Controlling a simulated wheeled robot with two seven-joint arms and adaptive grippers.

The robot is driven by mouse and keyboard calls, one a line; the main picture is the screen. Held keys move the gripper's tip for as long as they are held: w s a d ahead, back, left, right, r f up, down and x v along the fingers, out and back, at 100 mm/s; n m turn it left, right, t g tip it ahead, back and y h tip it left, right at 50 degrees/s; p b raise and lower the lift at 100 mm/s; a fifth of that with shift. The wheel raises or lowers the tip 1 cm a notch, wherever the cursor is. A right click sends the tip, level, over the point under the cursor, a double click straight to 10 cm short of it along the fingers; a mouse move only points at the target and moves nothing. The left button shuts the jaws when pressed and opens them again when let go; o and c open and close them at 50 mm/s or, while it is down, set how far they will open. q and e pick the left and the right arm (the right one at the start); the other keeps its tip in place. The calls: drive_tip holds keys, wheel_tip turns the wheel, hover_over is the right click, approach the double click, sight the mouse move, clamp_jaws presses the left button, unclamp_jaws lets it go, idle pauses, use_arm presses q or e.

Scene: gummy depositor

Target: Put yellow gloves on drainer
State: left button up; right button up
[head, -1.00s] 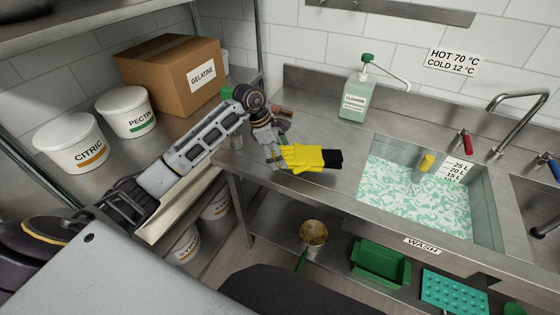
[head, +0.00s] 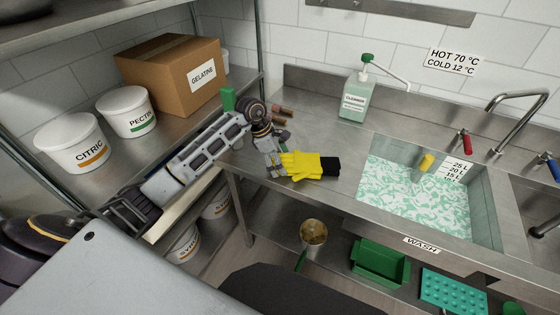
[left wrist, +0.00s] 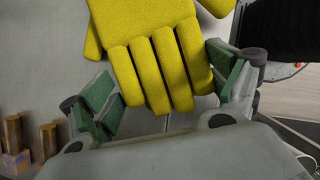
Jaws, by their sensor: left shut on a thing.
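The yellow gloves (head: 311,165) with black cuffs are on the steel counter, left of the wash sink, in the head view; whether they are lifted slightly is hard to tell. My left gripper (head: 279,164) is shut on the finger end of the gloves. In the left wrist view the yellow gloves (left wrist: 150,45) lie between the green finger pads of my left gripper (left wrist: 165,92). The pads' exact contact is partly hidden. My right gripper is out of view. I cannot make out a drainer.
A cleanser pump bottle (head: 356,97) stands behind the gloves. The wash sink (head: 483,205) holds foamy water. Brown cylinders (head: 280,113) and a green object (head: 228,99) are near my left wrist. The gelatine box (head: 175,75) and white tubs sit on the left shelf.

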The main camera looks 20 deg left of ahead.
use_arm(q)
drive_tip(key=shift+f, duration=0.1)
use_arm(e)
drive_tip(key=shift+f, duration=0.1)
use_arm(q)
drive_tip(key=o, duration=1.1)
drive_tip(key=shift+o, duration=0.5)
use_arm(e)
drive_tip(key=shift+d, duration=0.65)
use_arm(q)
drive_tip(key=shift+a+r, duration=0.25)
drive_tip(key=shift+r, duration=0.4)
drive_tip(key=b+v, duration=0.1)
drive_tip(key=v, duration=1)
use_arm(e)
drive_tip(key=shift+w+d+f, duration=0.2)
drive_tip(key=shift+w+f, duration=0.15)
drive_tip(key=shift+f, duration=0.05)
